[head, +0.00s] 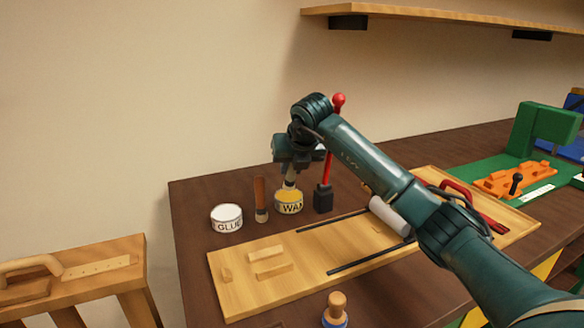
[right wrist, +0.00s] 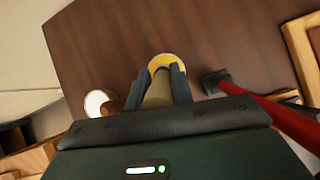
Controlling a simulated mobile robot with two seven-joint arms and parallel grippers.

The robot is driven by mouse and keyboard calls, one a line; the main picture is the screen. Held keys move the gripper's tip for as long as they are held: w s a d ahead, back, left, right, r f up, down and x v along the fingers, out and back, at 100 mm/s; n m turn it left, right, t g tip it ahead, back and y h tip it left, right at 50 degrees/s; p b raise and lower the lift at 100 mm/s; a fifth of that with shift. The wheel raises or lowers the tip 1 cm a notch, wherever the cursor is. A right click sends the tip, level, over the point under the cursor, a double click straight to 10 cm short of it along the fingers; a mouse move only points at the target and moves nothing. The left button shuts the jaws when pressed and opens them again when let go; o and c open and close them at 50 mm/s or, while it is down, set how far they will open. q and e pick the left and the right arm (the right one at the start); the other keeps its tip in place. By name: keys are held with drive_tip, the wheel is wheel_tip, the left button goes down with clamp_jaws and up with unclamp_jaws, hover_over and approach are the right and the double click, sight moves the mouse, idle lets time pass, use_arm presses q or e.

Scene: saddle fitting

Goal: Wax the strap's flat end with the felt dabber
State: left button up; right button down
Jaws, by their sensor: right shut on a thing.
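My right gripper (head: 290,172) is over the wax tin (head: 289,207), a round tin with a yellow top and "WAX" on its side. It is shut on the felt dabber (head: 289,185), held roughly upright with its lower end at the tin's top. In the right wrist view the pale dabber (right wrist: 158,92) sits between both fingers, with the yellow wax (right wrist: 163,61) just beyond. I cannot tell whether the dabber touches the wax. I cannot make out the strap for certain. My left gripper is not in view.
A white-topped glue tin (head: 226,217) and a brown upright tool (head: 260,198) stand left of the wax. A red-handled tool with a black base (head: 323,198) stands close on the right. A wooden board (head: 235,290) with blocks and dark strips lies in front. A wooden knob (head: 335,305) is nearer.

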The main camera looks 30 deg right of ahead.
drive_tip(key=shift+r+p, duration=1.8)
drive_tip(key=shift+r, duration=0.95)
drive_tip(key=shift+s+f, duration=0.1)
drive_tip(key=shift+f, duration=0.05)
